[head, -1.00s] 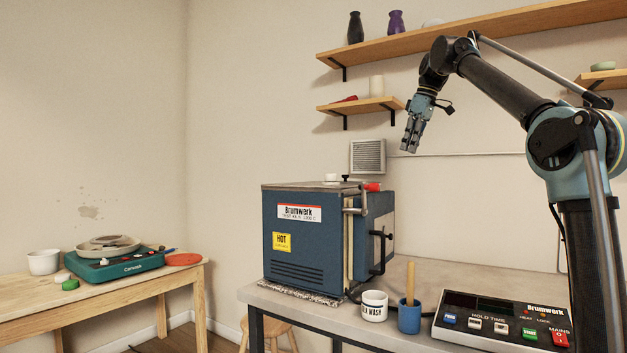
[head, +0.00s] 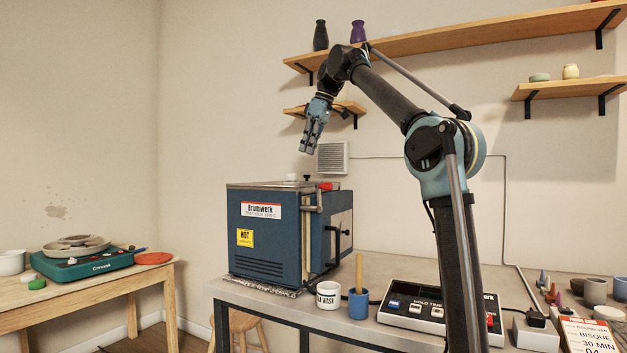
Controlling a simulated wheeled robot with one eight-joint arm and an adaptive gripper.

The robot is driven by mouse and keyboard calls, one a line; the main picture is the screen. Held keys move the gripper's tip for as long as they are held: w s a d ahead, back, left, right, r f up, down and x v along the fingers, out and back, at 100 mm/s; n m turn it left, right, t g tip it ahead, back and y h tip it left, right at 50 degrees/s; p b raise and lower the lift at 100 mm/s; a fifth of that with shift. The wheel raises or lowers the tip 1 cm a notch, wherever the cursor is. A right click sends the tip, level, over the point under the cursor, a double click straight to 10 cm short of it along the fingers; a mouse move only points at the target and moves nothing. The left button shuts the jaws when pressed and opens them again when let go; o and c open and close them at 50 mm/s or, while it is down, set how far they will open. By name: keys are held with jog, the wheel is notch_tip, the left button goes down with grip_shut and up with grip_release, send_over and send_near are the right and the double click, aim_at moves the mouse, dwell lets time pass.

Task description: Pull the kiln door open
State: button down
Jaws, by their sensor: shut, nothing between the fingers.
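The kiln (head: 268,236) is a blue box on the grey bench, with a "Brumwerk" label and a yellow "HOT" sticker on its side. Its door (head: 340,226) is on the right side and looks shut. A black handle (head: 341,240) stands out from the door. A metal latch bar with a red grip (head: 329,186) sits at the top front corner. My gripper (head: 306,151) is shut and empty. It hangs in the air above the kiln, apart from it, pointing down.
A white "WASH" jar (head: 328,296) and a blue cup (head: 358,305) with a wooden stick stand before the door. A controller box (head: 425,307) lies to the right. Wall shelves (head: 455,37) hang behind my arm. Cones and pots (head: 595,291) stand at the far right.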

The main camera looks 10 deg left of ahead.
jog(key=x, duration=1)
jog(key=d, duration=0.2)
jog(key=shift+s+d+f, duration=0.15)
jog(key=shift+d, duration=0.15)
jog(key=shift+s+d+f, duration=0.15)
jog(key=shift+d, duration=0.6)
